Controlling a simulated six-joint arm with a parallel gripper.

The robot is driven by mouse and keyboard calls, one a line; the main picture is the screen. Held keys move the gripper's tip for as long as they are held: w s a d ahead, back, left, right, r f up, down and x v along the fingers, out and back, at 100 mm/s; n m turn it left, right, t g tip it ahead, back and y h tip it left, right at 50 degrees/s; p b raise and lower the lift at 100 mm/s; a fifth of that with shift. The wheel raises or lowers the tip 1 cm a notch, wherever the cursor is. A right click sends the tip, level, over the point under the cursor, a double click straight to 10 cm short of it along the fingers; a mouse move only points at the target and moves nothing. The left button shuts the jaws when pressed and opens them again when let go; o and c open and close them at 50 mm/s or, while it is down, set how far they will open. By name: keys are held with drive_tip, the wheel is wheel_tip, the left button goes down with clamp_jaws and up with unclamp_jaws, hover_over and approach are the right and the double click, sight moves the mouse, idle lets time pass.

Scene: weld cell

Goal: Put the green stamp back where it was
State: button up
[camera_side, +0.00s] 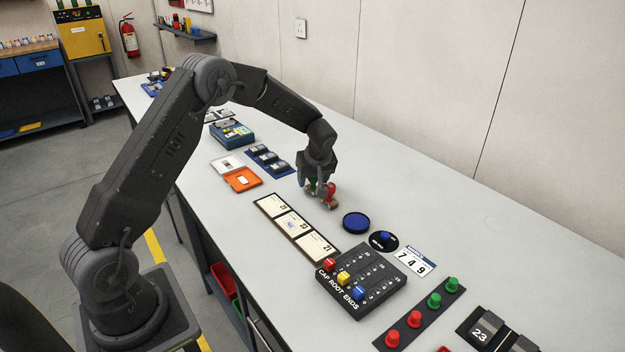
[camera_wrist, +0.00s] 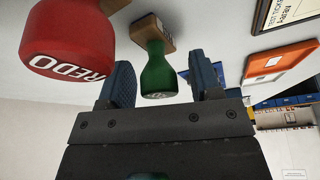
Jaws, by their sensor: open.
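The green stamp (camera_wrist: 158,72) has a green handle and a wooden base. In the wrist view it stands between the two spread fingers of my gripper (camera_wrist: 162,80), with a gap visible on each side. In the side view my gripper (camera_side: 317,184) is low over the table, and the green stamp (camera_side: 310,186) is partly hidden by it. The red stamp (camera_wrist: 68,38), with REDO on its handle top, is close beside the left finger in the wrist view. The red stamp (camera_side: 331,193) also shows just right of my gripper in the side view.
A round blue ink pad (camera_side: 356,223) and a black round pad with a blue knob (camera_side: 384,240) lie to the right. A card strip (camera_side: 293,225), an orange tray (camera_side: 242,180) and a black block with coloured knobs (camera_side: 361,281) are nearby. The table's back side is clear.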

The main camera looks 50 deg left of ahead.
drive_tip(key=s+d+r+m+t, duration=0.1)
drive_tip(key=s+d+r, duration=0.25)
drive_tip(key=r, duration=0.45)
drive_tip(key=s+d+r+m, duration=0.15)
drive_tip(key=d+r, duration=0.25)
drive_tip(key=r, duration=0.4)
drive_tip(key=s+d+r+m+t+h, duration=0.1)
drive_tip(key=s+d+r+m, duration=0.15)
drive_tip(key=s, duration=0.25)
drive_tip(key=s+d+r+m+h, duration=0.1)
drive_tip(key=s+d+r, duration=0.2)
drive_tip(key=s, duration=0.1)
drive_tip(key=s+d+m+t+h, duration=0.1)
drive_tip(key=s+d+m, duration=0.2)
drive_tip(key=s, duration=0.5)
drive_tip(key=s+d+m+t+h, duration=0.1)
drive_tip(key=s+d+m, duration=0.3)
drive_tip(key=s, duration=0.5)
drive_tip(key=shift+s+d+f+m, duration=0.15)
drive_tip(key=shift+m, duration=0.45)
